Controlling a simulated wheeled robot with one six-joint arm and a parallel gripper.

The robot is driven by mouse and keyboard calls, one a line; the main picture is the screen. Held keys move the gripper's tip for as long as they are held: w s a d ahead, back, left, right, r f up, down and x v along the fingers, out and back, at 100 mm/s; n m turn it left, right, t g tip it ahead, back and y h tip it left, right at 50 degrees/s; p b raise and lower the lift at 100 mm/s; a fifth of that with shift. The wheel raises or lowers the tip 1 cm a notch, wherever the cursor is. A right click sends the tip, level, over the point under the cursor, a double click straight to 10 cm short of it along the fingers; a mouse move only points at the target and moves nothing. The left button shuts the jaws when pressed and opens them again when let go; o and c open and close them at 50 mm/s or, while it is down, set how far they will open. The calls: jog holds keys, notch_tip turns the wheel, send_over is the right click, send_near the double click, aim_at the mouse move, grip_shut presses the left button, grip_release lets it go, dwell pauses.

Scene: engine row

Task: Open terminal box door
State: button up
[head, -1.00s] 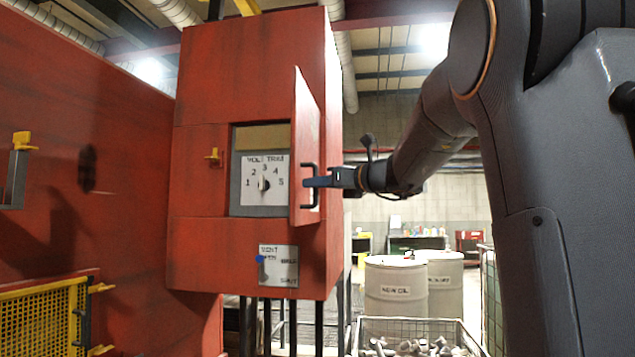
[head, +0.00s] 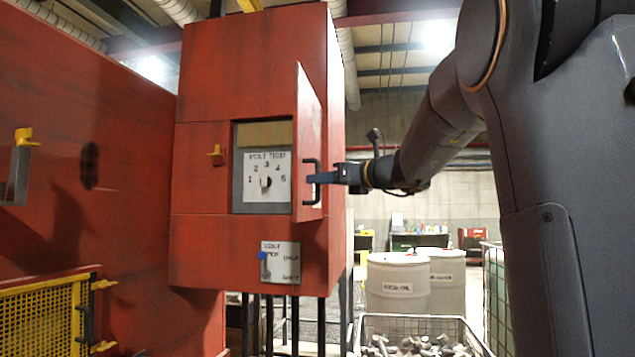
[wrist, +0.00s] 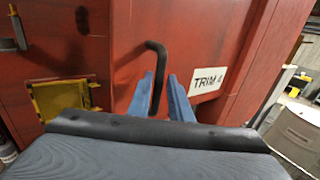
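The red terminal box (head: 252,60) hangs on the left in the head view. Its door (head: 308,120) is hinged at the right of the opening and stands swung well out, showing a dial panel (head: 267,182) inside. A black bar handle (head: 317,190) is on the door's outer face. My gripper (head: 318,179) reaches in from the right at this handle. In the wrist view the handle (wrist: 156,60) runs down between my two blue fingers (wrist: 161,85). A gap shows between the fingers, so they look open around the bar.
Below the opening is a small plate (head: 281,263) with a blue-tipped lever. A yellow mesh guard (head: 40,318) stands at lower left. White drums (head: 398,285) and a wire basket of metal parts (head: 410,325) stand at lower right. A "TRIM 4" label (wrist: 209,80) shows in the wrist view.

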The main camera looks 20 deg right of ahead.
jog(key=b+v, duration=0.2)
jog(key=v, duration=0.5)
dwell(0.3)
jog(key=s+a+f+n+g+h, duration=0.1)
jog(key=a+f+n+g, duration=0.25)
jog(key=f, duration=0.75)
jog(key=s+a+f+n+g+h, duration=0.1)
jog(key=s+a+f+n+g, duration=0.2)
jog(key=f, duration=0.8)
jog(key=a+f+n+g, duration=0.2)
jog(key=a+f+n, duration=0.2)
jog(key=f, duration=0.7)
jog(key=s+a+f+n+g+h, duration=0.2)
jog(key=s+f+n+g, duration=0.1)
jog(key=s+f+n, duration=0.7)
jog(key=s+a+f+n+g+h, duration=0.2)
jog(key=s+f+n, duration=0.8)
jog(key=f, duration=0.5)
jog(key=shift+s+f+n+g+h, duration=0.15)
jog(key=shift+s+n+g+h, duration=0.2)
jog(key=shift+s+g+h, duration=0.35)
jog(key=shift+w+a, duration=0.1)
jog(key=shift+a, duration=0.05)
